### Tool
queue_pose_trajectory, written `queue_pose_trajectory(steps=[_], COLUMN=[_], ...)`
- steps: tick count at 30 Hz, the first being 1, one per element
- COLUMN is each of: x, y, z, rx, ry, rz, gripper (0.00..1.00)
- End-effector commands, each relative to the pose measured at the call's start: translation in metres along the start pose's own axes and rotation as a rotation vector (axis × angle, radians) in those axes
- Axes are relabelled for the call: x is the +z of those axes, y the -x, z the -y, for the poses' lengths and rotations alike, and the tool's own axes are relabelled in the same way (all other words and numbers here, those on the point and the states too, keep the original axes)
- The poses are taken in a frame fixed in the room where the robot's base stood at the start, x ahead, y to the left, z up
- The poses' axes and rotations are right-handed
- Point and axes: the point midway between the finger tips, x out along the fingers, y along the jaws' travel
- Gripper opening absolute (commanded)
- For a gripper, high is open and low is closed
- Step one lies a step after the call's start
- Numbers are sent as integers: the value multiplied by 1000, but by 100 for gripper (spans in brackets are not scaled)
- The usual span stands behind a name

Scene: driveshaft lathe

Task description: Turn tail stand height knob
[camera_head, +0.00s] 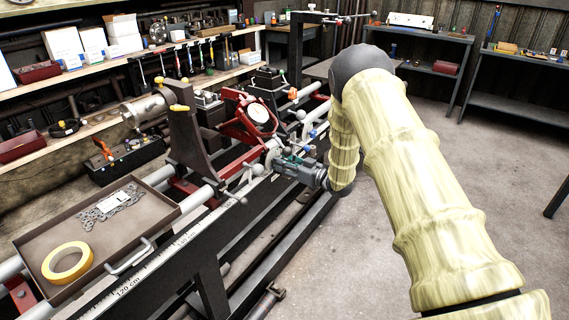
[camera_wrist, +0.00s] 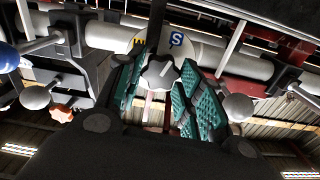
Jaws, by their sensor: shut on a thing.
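A silver star-shaped knob (camera_wrist: 160,72) shows in the wrist view, in front of a white round plate with a blue "S" mark. My gripper (camera_wrist: 162,82) has its green-padded fingers on either side of the knob and is shut on it. In the head view my gripper (camera_head: 281,163) reaches in from the right to the front of the lathe, beside the red stand with a round white dial (camera_head: 258,114). The knob is mostly hidden there by the fingers.
Silver ball-ended levers (camera_wrist: 36,97) and (camera_wrist: 237,107) flank the fingers closely. A dark upright stand (camera_head: 188,135) with yellow knobs is left of the gripper. A tray (camera_head: 150,200) with a tape roll (camera_head: 67,262) sits nearer. The floor on the right is open.

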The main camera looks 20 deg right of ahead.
Motion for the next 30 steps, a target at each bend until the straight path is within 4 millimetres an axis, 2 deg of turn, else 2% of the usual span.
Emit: queue_pose_trajectory(steps=[11, 30], x=[1, 3], y=[0, 0], z=[-2, 0], rx=[5, 4], ry=[139, 727], rz=[0, 1], gripper=[13, 13])
